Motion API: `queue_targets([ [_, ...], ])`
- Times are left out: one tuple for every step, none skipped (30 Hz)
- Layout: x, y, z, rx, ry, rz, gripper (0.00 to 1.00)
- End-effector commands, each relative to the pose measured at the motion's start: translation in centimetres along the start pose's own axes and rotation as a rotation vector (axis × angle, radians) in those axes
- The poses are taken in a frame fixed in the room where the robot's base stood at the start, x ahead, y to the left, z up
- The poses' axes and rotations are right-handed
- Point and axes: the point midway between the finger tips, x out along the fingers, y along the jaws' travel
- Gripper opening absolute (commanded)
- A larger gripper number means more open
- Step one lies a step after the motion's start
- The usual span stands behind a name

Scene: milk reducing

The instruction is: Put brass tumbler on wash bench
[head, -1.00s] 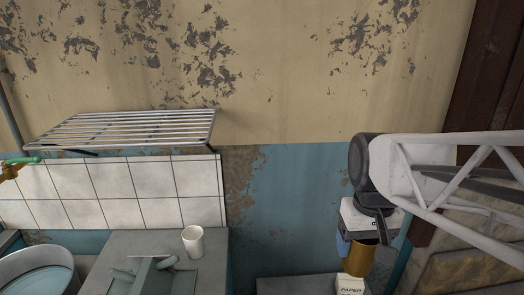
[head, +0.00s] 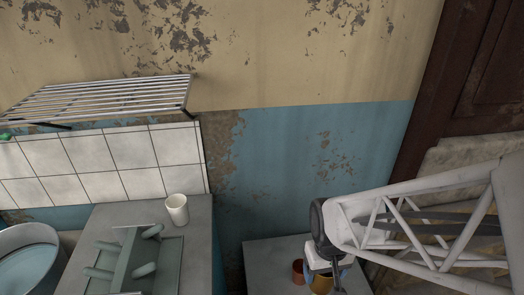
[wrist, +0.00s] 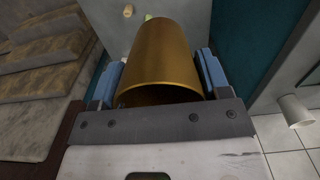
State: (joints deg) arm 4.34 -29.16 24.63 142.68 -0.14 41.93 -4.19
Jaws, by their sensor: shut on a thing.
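My gripper (wrist: 160,75) is shut on the brass tumbler (wrist: 167,50), with a blue finger on each side of it in the wrist view. In the head view the tumbler (head: 321,285) shows below my wrist at the bottom, partly hidden by my gripper. It is in front of or above the right-hand grey surface (head: 262,262); I cannot tell whether it touches. A grey bench (head: 200,240), likely the wash bench, stands to the left, with a white cup (head: 177,209) and a grey-green rack (head: 133,262) on it.
A reddish-brown cup (head: 298,271) stands on the right-hand grey surface, close to the tumbler. A basin (head: 28,262) is at the far left. A slatted metal shelf (head: 105,98) juts from the wall above the bench. A gap separates the two grey surfaces.

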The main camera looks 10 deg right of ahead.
Motion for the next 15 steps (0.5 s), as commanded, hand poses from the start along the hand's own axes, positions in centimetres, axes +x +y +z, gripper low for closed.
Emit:
queue_targets([
  [1.8,0.0,0.1,0.0,-0.008,-0.001,0.45],
  [2.8,0.0,0.1,0.0,-0.006,0.0,0.45],
  [4.0,0.0,0.1,0.0,-0.006,0.0,0.45],
  [4.9,0.0,0.1,0.0,-0.007,-0.001,0.45],
  [5.8,0.0,0.1,0.0,-0.007,-0.001,0.45],
  [6.9,0.0,0.1,0.0,-0.007,-0.001,0.45],
  [7.8,0.0,0.1,0.0,-0.006,0.0,0.45],
  [8.6,0.0,0.1,0.0,-0.006,0.0,0.45],
  [9.7,0.0,0.1,0.0,-0.007,0.0,0.45],
  [10.5,0.0,0.1,0.0,-0.007,-0.001,0.45],
  [11.2,0.0,0.1,0.0,-0.006,0.0,0.45],
  [12.3,0.0,0.1,0.0,-0.006,0.0,0.45],
  [13.0,0.0,0.1,0.0,-0.006,0.0,0.45],
  [13.8,0.0,0.1,0.0,-0.005,0.0,0.45],
  [14.8,0.0,0.1,0.0,-0.005,0.0,0.45],
])
